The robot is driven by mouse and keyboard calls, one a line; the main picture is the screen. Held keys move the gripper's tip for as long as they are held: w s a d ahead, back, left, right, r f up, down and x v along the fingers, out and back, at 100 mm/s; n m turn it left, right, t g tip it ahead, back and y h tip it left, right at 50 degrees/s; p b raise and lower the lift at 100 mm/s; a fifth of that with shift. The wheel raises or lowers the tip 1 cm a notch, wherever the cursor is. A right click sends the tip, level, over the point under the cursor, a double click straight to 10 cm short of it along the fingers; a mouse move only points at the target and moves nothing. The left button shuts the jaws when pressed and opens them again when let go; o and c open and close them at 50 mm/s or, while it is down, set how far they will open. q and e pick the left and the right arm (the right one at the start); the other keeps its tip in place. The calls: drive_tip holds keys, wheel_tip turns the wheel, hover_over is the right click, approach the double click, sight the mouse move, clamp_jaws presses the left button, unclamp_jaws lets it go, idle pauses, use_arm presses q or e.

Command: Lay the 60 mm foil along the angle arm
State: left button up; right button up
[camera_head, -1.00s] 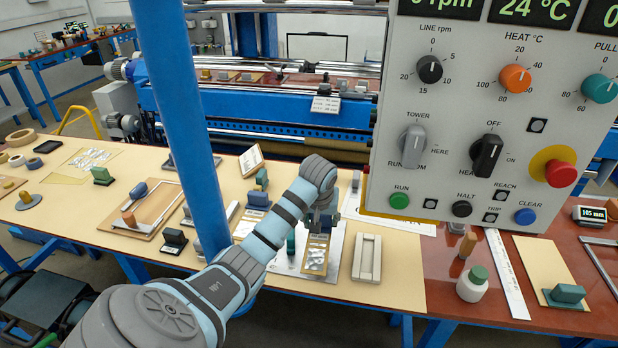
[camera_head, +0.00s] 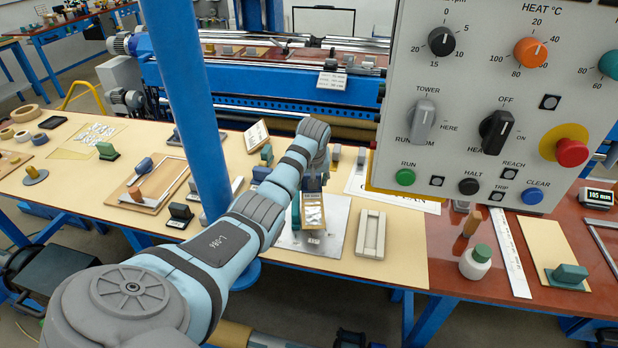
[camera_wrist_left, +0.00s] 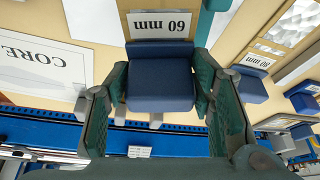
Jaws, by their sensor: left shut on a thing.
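My left gripper (camera_wrist_left: 160,85) is shut on a dark blue block (camera_wrist_left: 160,72) with a white "60 mm" label beside it. In the head view, a narrow tan card with crumpled silver foil (camera_head: 312,216) shows just in front of this gripper (camera_head: 314,182). I cannot surely tell which piece is the angle arm. My right gripper is not in view.
A grey plate (camera_head: 284,239) lies under the foil area, with a pale slotted frame (camera_head: 370,236) to its right. A printed sheet (camera_wrist_left: 40,65) marked "CORE" lies beside. The control panel (camera_head: 465,110) and blue post (camera_head: 190,90) stand close.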

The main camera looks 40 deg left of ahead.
sight(311, 194)
use_arm(q)
drive_tip(key=shift+s+d, duration=0.1)
drive_tip(key=shift+f+b, duration=1.05)
drive_tip(key=shift+f, duration=1.5)
drive_tip(key=shift+s, duration=0.1)
drive_tip(key=shift+f, duration=0.15)
